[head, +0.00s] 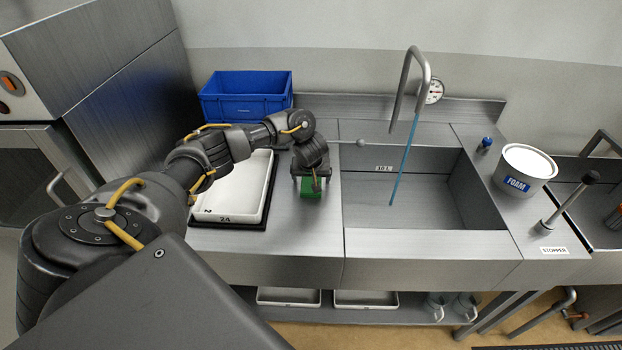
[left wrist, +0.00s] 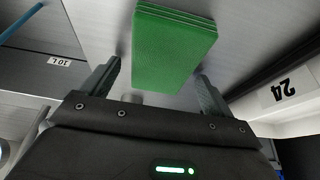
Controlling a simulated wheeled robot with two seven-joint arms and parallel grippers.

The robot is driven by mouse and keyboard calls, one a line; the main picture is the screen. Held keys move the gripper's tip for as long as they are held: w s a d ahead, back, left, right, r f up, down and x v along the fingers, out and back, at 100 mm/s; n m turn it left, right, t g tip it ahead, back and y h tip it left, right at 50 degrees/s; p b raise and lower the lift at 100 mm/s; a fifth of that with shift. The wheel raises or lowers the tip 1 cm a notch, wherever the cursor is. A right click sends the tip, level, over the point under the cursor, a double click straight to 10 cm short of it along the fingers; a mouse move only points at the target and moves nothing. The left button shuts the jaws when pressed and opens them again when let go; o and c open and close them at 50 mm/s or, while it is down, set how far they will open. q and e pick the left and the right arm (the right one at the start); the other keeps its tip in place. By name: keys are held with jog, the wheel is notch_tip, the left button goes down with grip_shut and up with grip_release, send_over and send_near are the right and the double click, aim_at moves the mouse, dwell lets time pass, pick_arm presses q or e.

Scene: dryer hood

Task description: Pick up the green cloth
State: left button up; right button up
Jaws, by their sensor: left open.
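The green cloth (head: 311,188) is a folded, layered block on the steel counter, between the white tray and the sink. In the left wrist view the green cloth (left wrist: 174,45) lies just beyond the fingertips, with its near end between them. My left gripper (head: 310,180) is above the cloth and hides part of it in the head view. In the left wrist view my left gripper (left wrist: 158,82) is open, with one finger to each side of the cloth's near end and visible gaps. My right gripper is not in view.
A white tray (head: 214,211) marked 24 lies left of the cloth. A blue crate (head: 246,107) stands behind. The sink (head: 410,235) with a tap (head: 404,80) and running water is to the right. A foam tub (head: 524,169) stands further right.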

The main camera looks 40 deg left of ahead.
pick_arm(q)
jog(key=shift+f+p, duration=0.15)
jog(key=shift+p, duration=0.15)
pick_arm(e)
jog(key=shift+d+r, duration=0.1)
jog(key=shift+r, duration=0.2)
pick_arm(q)
jog(key=c, duration=1.1)
jog(key=shift+o, duration=0.2)
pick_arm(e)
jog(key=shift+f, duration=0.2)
